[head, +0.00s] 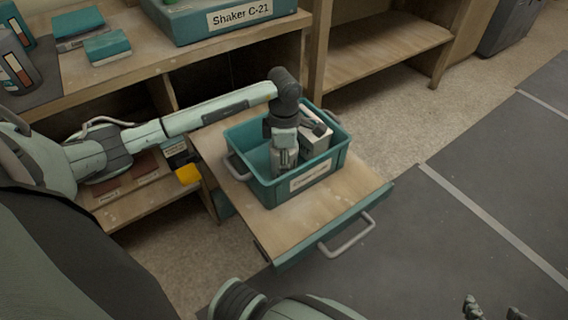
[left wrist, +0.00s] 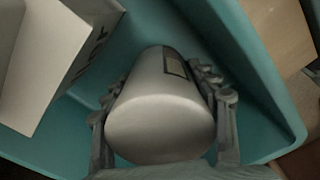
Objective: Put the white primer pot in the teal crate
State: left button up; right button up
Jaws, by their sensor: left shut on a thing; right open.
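The teal crate (head: 274,193) stands on a pulled-out wooden drawer board, with a label on its front wall. My left gripper (head: 284,167) points down inside the crate. In the left wrist view my left gripper (left wrist: 158,75) is shut on the white primer pot (left wrist: 160,115), a pale cylinder with a dark label, with one finger on each side. The pot is within the crate walls; whether it touches the floor I cannot tell. In the head view the gripper hides the pot. My right gripper (head: 494,310) is open and empty at the bottom right, partly cut off.
A pale box (head: 318,137) stands in the crate beside the gripper; it also shows in the left wrist view (left wrist: 50,55). The drawer board (head: 345,200) has bare wood around the crate and a grey handle (head: 346,236). A workbench with a Shaker C-21 box (head: 225,20) stands behind.

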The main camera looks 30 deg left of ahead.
jog(key=shift+w+a+r, duration=0.1)
jog(key=shift+w, duration=0.05)
pick_arm(q)
jog(key=o, duration=1.6)
pick_arm(e)
jog(key=shift+w+a+r+t, duration=0.2)
jog(key=shift+a+t, duration=0.1)
jog(key=shift+a, duration=0.05)
pick_arm(q)
jog(key=shift+r, duration=0.1)
notch_tip(320, 180, up, 12)
jog(key=shift+f+p, duration=0.1)
jog(key=shift+p, duration=0.3)
pick_arm(e)
jog(key=s+d+f+g+h, duration=0.1)
jog(key=s+d+f+g, duration=0.1)
jog(key=s+d, duration=0.2)
jog(key=shift+s+f+m+g, duration=0.2)
jog(key=shift+f+m+g, duration=0.05)
jog(key=shift+m+g, duration=0.05)
